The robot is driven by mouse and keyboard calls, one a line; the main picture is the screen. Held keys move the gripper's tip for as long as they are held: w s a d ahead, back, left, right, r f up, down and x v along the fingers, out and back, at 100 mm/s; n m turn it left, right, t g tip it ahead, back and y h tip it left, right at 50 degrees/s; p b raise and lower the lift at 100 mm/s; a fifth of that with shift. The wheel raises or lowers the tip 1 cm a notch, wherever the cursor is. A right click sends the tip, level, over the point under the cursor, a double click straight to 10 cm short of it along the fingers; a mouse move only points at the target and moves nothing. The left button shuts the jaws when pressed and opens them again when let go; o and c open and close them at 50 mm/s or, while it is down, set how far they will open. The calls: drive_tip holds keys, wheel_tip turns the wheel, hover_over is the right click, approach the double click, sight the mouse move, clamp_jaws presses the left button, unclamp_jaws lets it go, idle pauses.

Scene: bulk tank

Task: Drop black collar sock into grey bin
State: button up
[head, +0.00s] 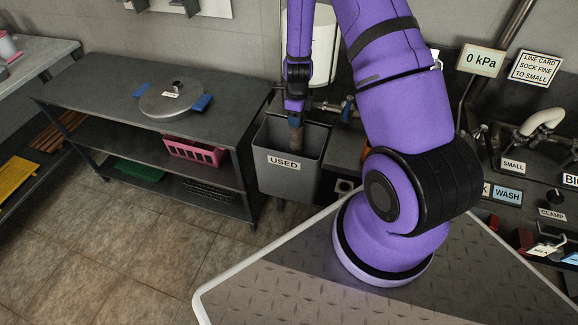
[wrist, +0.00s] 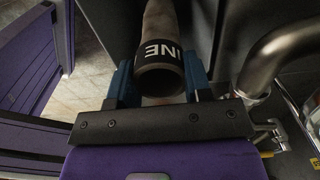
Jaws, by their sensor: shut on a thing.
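The black collar sock (wrist: 160,60) shows in the wrist view as a greyish-brown tube with a black collar lettered "INE" around its open end. My gripper (wrist: 158,85) is shut on the collar end, with a blue finger on each side. In the head view, my gripper (head: 294,106) points down over the grey bin (head: 287,174), which is labelled "USED". The sock's brown body (head: 295,138) hangs below the fingers into the bin's opening. The lower end of the sock is hidden by the bin's front wall.
A grey shelf unit (head: 150,130) stands left of the bin, with a round metal lid (head: 175,99) on top and a pink crate (head: 195,151) below. Pipes and a valve (head: 347,108) are close to the bin's right. In the wrist view, a metal pipe (wrist: 268,62) is right of the sock.

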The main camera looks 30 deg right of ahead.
drive_tip(key=o, duration=1.2)
wheel_tip(320, 180, up, 11)
drive_tip(key=shift+f, duration=0.1)
